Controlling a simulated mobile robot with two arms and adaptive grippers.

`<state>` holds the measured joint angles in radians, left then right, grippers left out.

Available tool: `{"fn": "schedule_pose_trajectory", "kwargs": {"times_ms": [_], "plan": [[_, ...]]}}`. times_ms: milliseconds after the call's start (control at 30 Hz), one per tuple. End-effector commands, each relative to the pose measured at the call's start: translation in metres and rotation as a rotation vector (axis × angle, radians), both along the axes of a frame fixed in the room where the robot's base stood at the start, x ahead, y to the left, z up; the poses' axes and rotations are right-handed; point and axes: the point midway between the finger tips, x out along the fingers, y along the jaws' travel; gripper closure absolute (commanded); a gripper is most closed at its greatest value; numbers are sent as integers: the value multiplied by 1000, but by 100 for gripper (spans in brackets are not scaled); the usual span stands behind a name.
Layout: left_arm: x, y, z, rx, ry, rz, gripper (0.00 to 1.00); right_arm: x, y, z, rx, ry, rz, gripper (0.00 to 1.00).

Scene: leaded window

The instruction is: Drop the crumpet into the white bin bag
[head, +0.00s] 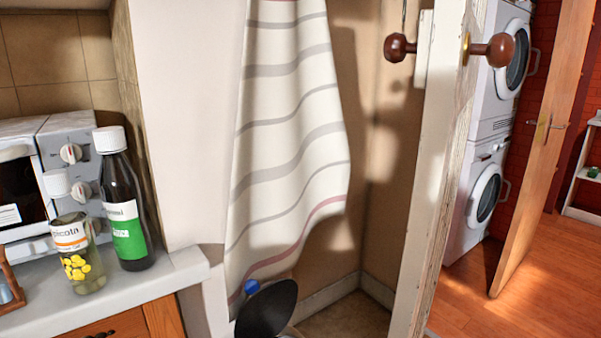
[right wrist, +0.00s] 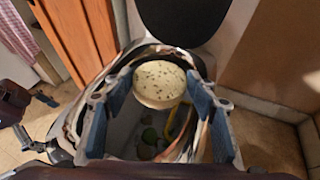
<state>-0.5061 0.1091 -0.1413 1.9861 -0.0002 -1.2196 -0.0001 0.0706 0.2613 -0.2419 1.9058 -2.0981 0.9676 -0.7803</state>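In the right wrist view the crumpet (right wrist: 159,83), a pale round with a speckled top, sits between the blue-padded fingertips of my right gripper (right wrist: 160,85), which look closed on its sides. It is above the open mouth of the bin lined with the pale bin bag (right wrist: 122,130). Green and yellow items show down inside the bag. The black lid (right wrist: 183,20) stands raised behind the opening; it also shows at the bottom of the head view (head: 267,310). What looks like my left gripper (right wrist: 46,99) is at the left edge of the wrist view, its opening unclear.
A striped cloth (head: 290,140) hangs above the bin. A white door (head: 425,190) with brown knobs stands to the right. The counter (head: 150,285) at left holds a dark bottle (head: 125,200) and a jar (head: 77,260). A wooden cabinet (right wrist: 80,35) is close beside the bin.

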Motion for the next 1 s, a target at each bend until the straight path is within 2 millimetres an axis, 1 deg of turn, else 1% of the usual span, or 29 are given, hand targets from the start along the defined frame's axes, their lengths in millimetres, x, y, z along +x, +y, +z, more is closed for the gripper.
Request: {"fn": "schedule_pose_trajectory", "kwargs": {"times_ms": [33,133,400,500,667,900,1000], "plan": [[0,0,0,0,0,0,0,0,0,0,0,0,0,40],[0,0,0,0,0,0,0,0,0,0,0,0,0,29],[0,0,0,0,-1,0,0,0,-1,0,-1,1,0,29],[1,0,0,1,-2,0,0,-2,-5,1,-1,0,-1,29],[1,0,0,0,-2,0,0,-15,-24,10,-5,-1,-1,29],[0,0,0,0,-1,0,0,-42,-64,29,-5,1,-1,29],[0,0,0,0,-1,0,0,-51,-77,36,-4,2,-1,29]]}}
